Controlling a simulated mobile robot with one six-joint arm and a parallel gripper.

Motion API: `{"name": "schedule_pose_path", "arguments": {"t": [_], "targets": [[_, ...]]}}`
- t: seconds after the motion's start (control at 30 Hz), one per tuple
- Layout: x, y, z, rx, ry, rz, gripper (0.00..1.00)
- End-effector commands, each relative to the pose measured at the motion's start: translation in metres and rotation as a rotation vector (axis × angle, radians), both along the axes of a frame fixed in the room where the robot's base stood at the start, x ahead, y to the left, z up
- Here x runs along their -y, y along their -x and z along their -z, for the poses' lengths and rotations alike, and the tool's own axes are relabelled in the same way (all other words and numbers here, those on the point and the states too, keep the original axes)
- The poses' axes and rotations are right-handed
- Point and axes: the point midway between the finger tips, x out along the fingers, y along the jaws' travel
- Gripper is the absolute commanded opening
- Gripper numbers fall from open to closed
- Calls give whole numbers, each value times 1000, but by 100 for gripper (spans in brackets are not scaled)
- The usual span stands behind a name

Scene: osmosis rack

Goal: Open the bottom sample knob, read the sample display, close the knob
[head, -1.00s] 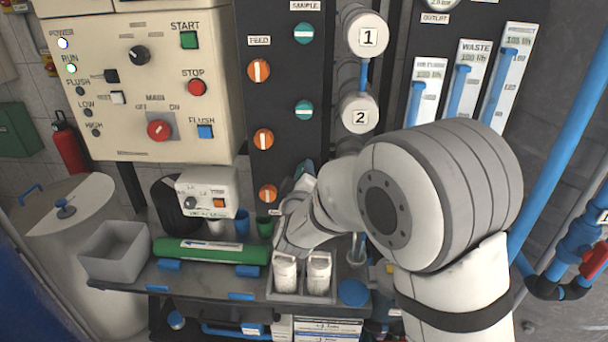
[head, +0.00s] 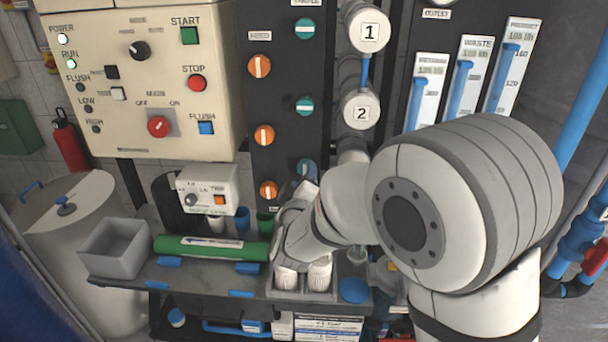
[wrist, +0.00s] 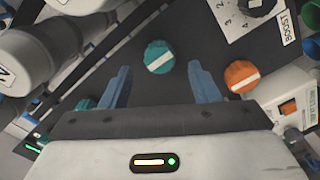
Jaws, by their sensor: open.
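The bottom sample knob (head: 306,166) is teal with a pale bar, at the lower end of the SAMPLE column on the black panel. Its lower part is overlapped by my gripper (head: 306,186) in the head view. In the wrist view this teal knob (wrist: 159,57) lies ahead, between the lines of my gripper's two blue fingers (wrist: 162,84). The fingers are spread and empty, with clear gaps to the knob on both sides. Two more teal sample knobs, the middle (head: 304,106) and top (head: 304,29), sit above. I cannot identify the sample display.
Orange feed knobs, the lowest (head: 268,190) closest, stand left of the sample column. A white control box (head: 207,188), green cylinder (head: 210,248) and grey bin (head: 116,248) are left of my gripper. White bottles (head: 286,278) stand below it. White cylinders (head: 361,110) are right of the panel.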

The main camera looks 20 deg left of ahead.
Motion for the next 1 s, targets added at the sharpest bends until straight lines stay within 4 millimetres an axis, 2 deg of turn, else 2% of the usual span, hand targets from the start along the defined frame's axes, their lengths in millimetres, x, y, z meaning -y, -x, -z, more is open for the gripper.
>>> {"name": "schedule_pose_path", "arguments": {"t": [0.13,0.33,0.77,0.87,1.0], "targets": [[5,24,1,0,0,-2,56],[9,37,0,1,0,-1,56],[10,37,0,-1,-1,-1,56],[18,32,-2,-41,-31,-9,56],[47,22,-3,-192,-134,-36,56]]}}
